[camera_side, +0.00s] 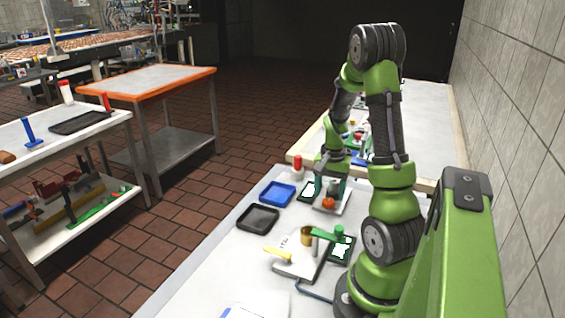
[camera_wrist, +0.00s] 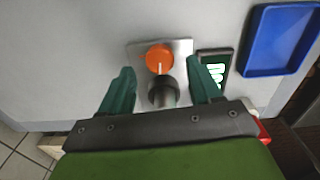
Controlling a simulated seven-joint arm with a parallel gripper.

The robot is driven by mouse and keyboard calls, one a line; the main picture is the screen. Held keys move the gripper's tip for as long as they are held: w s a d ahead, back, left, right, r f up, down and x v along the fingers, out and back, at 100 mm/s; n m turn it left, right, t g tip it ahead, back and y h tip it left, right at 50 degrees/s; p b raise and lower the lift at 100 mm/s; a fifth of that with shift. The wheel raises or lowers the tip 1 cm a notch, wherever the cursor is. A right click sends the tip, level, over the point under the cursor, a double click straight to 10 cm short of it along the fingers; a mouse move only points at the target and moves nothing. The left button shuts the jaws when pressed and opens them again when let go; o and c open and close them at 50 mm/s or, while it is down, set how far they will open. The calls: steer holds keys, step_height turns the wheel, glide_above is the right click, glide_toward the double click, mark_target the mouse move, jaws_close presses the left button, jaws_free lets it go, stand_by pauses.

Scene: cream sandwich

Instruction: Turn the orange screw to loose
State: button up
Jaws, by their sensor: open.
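The orange screw (camera_wrist: 159,57) is a round knob with a white line on its face, on a light metal plate (camera_wrist: 184,47). In the side view the orange screw (camera_side: 328,203) sits on its plate below my gripper (camera_side: 331,187). In the wrist view my gripper (camera_wrist: 160,68) is open, with one green finger on each side of the screw and a gap to both. The white line points towards my gripper's palm. A dark round post (camera_wrist: 163,93) stands between the screw and the palm.
A small dark panel with a bright display (camera_wrist: 214,70) lies just right of the right finger. A blue tray (camera_wrist: 282,40) is further right; a black tray (camera_side: 258,218) lies nearer in the side view. A second plate with yellow and green handles (camera_side: 300,262) stands in front.

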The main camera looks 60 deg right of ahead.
mark_target(328, 203)
steer(key=shift+f, duration=1.3)
